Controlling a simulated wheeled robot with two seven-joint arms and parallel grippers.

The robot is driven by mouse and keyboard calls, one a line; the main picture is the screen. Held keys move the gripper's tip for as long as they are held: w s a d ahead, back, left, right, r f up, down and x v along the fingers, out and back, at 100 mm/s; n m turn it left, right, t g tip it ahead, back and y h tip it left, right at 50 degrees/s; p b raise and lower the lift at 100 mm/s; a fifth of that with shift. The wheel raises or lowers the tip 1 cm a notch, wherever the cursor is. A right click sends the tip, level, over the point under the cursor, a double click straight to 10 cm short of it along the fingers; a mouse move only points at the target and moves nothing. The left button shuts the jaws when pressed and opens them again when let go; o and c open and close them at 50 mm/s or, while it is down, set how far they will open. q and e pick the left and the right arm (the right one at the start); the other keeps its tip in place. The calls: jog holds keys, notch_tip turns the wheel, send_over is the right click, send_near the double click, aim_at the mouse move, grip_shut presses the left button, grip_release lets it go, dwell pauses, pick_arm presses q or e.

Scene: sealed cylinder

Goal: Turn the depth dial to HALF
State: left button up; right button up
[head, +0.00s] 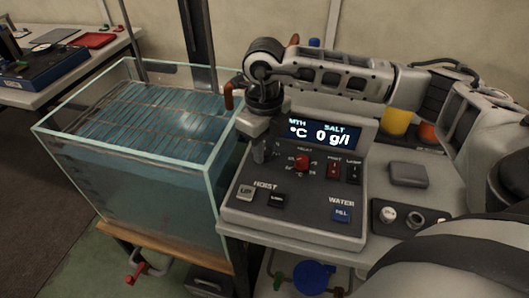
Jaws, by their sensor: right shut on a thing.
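My right gripper (259,157) comes in from the right and points down at the upper left of the grey control panel (238,215). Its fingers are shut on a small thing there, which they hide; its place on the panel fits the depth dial. The dial's marks and pointer cannot be read. The display (325,133) shows "°C" and "0 g/l" under SALT; its left part is hidden by my gripper. My left gripper is not in view.
A glass water tank (135,185) stands left.

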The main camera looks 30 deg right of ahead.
jog(key=n+b, duration=0.3)
jog(key=n, duration=0.2)
jog(key=shift+n+b, duration=0.55)
jog(key=shift+n, duration=0.35)
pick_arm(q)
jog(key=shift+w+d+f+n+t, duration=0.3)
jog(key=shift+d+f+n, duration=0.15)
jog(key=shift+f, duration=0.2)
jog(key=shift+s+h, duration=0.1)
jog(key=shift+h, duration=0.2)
pick_arm(e)
jog(key=shift+r, duration=0.1)
jog(key=o, duration=1)
